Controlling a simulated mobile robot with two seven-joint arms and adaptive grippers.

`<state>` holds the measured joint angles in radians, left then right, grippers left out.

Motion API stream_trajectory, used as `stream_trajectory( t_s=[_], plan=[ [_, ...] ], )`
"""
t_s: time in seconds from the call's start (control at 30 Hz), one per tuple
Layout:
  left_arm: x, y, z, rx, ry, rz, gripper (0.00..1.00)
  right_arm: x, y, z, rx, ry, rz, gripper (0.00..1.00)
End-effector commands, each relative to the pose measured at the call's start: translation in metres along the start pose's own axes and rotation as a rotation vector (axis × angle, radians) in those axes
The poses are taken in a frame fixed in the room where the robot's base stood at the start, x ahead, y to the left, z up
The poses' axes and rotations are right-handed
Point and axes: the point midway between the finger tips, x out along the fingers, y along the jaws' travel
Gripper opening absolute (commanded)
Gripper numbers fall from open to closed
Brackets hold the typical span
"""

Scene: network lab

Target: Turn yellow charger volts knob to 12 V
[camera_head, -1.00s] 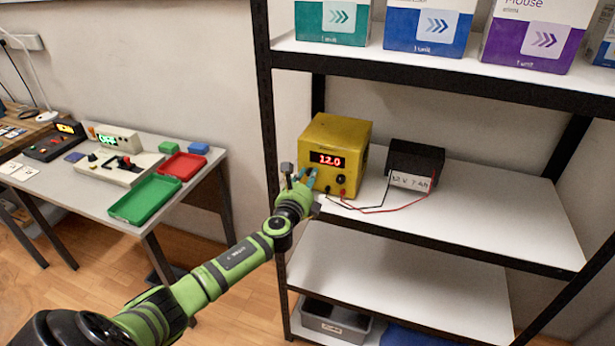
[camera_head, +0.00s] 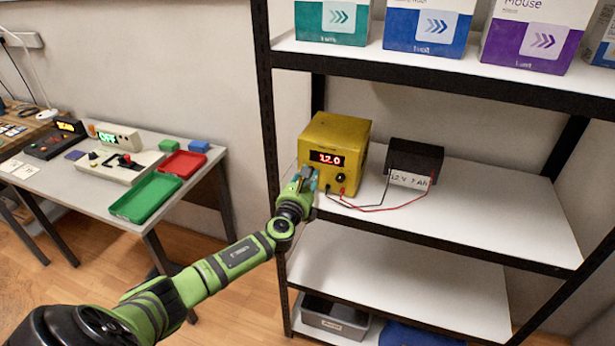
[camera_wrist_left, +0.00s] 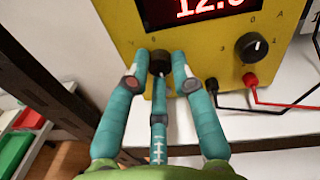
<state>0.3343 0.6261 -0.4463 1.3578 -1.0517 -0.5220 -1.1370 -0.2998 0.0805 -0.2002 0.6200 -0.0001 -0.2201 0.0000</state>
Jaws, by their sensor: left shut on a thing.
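The yellow charger (camera_head: 352,142) stands on the middle shelf, its red display reading 12.0 in the head view. In the left wrist view the charger front (camera_wrist_left: 206,55) shows the volts knob (camera_wrist_left: 158,62) at lower left, partly hidden by my fingers, and a second black knob (camera_wrist_left: 251,47) at right. My left gripper (camera_wrist_left: 160,72) is shut on the volts knob, its teal fingers around it. In the head view my left gripper (camera_head: 305,182) is at the charger's lower left front. The knob's pointer is hidden. My right gripper is not in view.
A black battery box (camera_head: 414,162) labelled 12 V 7 Ah stands right of the charger. Red and black leads (camera_head: 372,209) run between them over the shelf. A black shelf post (camera_head: 268,120) is close left of my gripper. The shelf's right side is clear.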

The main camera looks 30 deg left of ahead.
Motion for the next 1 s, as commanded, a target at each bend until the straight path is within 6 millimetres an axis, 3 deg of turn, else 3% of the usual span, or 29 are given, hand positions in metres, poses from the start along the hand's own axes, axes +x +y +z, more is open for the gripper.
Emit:
stream_trajectory(
  t_s=[0.27, 0.3, 0.33, 0.37, 0.77, 1.0],
  plan=[
    [0.001, 0.0, 0.002, -0.001, -0.004, 0.0, 0.0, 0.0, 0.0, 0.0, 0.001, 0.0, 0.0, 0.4],
    [0.001, 0.0, 0.002, -0.001, -0.004, 0.0, 0.32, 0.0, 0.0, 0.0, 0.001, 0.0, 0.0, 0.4],
    [0.001, 0.0, 0.002, -0.001, -0.004, 0.0, 0.44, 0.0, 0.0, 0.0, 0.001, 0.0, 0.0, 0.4],
    [0.001, 0.0, 0.002, -0.001, -0.004, 0.0, 0.48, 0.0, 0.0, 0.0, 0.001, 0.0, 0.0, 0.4],
    [-0.004, 0.0, 0.001, -0.001, -0.002, 0.0, 0.48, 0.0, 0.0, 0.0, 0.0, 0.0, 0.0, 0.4],
    [-0.038, 0.0, -0.001, 0.0, 0.002, -0.003, 0.48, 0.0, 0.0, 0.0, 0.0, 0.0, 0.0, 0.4]
  ],
)
